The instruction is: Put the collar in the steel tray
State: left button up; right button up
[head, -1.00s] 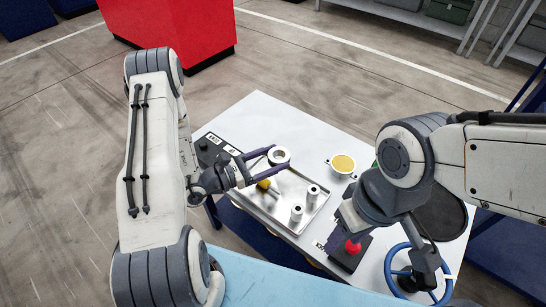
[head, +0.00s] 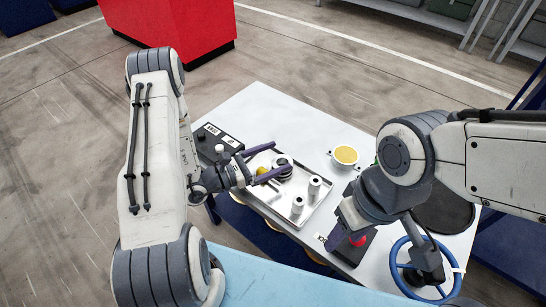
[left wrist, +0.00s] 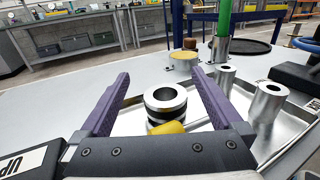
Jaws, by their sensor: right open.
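The collar (head: 283,163), a silver ring with a dark band below its top, sits hole-up in the steel tray (head: 318,219), near its far end. My left gripper (head: 279,158) is open, its purple fingers on either side of the collar. In the left wrist view the collar (left wrist: 165,100) stands between the spread fingers, with a gap on both sides. A yellow-ended part (left wrist: 168,127) lies just in front of it.
Two silver cylinders (head: 314,187) (head: 297,205) stand in the tray. A yellow-topped cup (head: 345,155) is behind the tray. A red-button box (head: 356,245) and a blue ring-shaped wheel (head: 398,284) are at the right. A black box (head: 214,140) is at the left edge.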

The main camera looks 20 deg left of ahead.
pick_arm(q)
jog(key=shift+a, duration=0.1)
jog(key=v, duration=1)
jog(key=shift+s, duration=0.15)
jog(key=shift+r, duration=0.1)
dwell(0.3)
jog(key=s+d+r+m+g+h, duration=0.1)
jog(key=s+d+r+m+g, duration=0.25)
jog(key=d+m+g, duration=0.4)
jog(key=s+d+r+m+g, duration=0.3)
jog(key=s+d+m+g, duration=0.1)
jog(key=d+m+g, duration=0.3)
jog(key=s+d+r+m+g+y, duration=0.1)
jog(key=s+r+m+g+y, duration=0.25)
jog(key=s+m+y, duration=0.85)
jog(key=w+d+r+m+t+y+p, duration=0.1)
jog(key=w+r+m+t+p, duration=0.2)
jog(key=r+p, duration=1.7)
notch_tip(320, 180, up, 4)
jog(key=m+t, duration=0.2)
jog(key=m, duration=0.2)
jog(key=shift+d+f, duration=0.2)
jog(key=shift+d, duration=0.2)
